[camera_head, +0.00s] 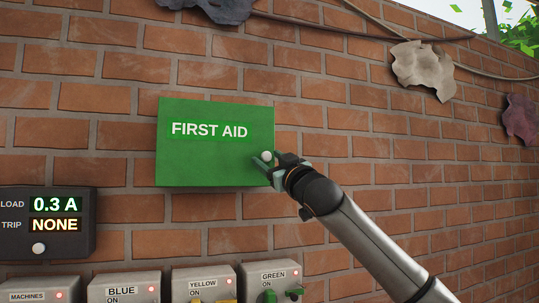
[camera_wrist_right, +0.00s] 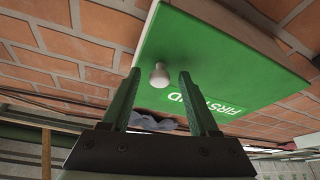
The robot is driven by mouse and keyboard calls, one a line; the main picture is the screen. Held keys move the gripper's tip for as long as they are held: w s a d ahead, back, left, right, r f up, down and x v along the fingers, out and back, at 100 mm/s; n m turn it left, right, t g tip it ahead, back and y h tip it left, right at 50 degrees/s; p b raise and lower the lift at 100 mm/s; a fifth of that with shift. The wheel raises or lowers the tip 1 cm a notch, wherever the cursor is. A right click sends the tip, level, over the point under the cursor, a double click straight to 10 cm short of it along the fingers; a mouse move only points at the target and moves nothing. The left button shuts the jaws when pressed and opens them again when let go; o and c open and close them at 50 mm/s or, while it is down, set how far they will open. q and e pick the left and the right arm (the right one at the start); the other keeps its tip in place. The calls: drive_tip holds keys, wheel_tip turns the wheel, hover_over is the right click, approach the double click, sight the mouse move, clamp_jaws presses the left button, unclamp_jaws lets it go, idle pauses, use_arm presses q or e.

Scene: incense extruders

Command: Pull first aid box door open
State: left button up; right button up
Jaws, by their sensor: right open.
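The green first aid box (camera_head: 215,150) hangs on the brick wall, its door flat and closed, with white "FIRST AID" lettering. A small round white knob (camera_head: 266,156) sits near the door's right edge. My right gripper (camera_head: 267,161) is at that edge. In the right wrist view the green box door (camera_wrist_right: 215,55) fills the upper right, and the knob (camera_wrist_right: 159,75) shows between the two open fingers (camera_wrist_right: 160,90), near their tips. I cannot tell whether a finger touches the knob. My left gripper is not in view.
A dark load display (camera_head: 45,222) is on the wall at lower left. Several switch boxes, including the blue one (camera_head: 124,290) and green one (camera_head: 272,275), line the bottom below the box. Crumpled cloth-like pieces (camera_head: 423,68) hang at upper right.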

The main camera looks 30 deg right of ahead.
drive_tip(key=shift+c, duration=0.4)
clamp_jaws()
idle(1.1)
